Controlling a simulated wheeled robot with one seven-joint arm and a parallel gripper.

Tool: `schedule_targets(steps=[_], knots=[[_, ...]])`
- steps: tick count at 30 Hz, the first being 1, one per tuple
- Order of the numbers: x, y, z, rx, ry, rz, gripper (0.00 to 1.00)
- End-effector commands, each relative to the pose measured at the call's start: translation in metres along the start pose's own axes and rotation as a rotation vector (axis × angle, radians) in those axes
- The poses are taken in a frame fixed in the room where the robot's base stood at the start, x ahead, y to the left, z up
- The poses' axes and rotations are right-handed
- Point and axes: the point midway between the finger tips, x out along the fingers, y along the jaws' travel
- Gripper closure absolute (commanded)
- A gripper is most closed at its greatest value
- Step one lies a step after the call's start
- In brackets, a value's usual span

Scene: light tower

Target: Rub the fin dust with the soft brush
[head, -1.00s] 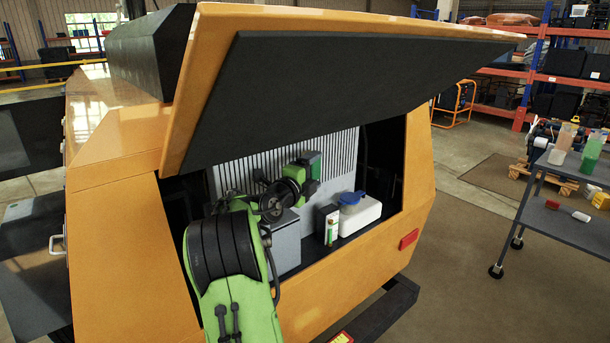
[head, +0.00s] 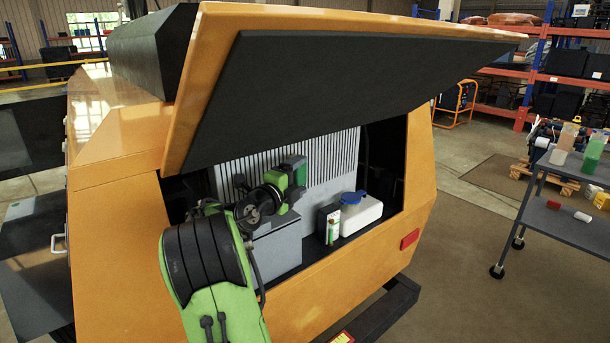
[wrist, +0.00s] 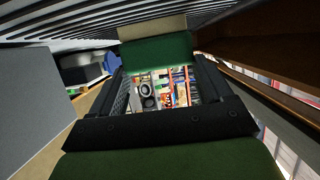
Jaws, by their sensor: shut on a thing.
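The grey fins (head: 335,150) stand upright at the back of the open orange compartment. They also run along the top of the wrist view (wrist: 75,22). My gripper (wrist: 158,70) is shut on the soft brush (wrist: 158,53), a green block with a beige strip at its far end. In the wrist view the beige strip reaches the slats; I cannot tell if it touches them. In the head view my arm reaches into the compartment in front of the fins, and the brush is not clearly seen. I cannot make out the fin dust.
A grey box (head: 278,248) stands in the compartment below my arm. Right of it are a small bottle (head: 333,226) and a white container with a blue lid (head: 358,212). The raised orange hatch (head: 340,90) hangs above. A cart (head: 565,225) stands at right.

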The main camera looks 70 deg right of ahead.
Motion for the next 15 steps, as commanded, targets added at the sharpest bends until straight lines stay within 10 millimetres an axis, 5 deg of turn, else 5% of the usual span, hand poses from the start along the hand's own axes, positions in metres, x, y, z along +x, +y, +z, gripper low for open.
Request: schedule_targets(steps=[15], knots=[[-0.038,0.0,0.014,0.0,-0.002,-0.001,0.58]])
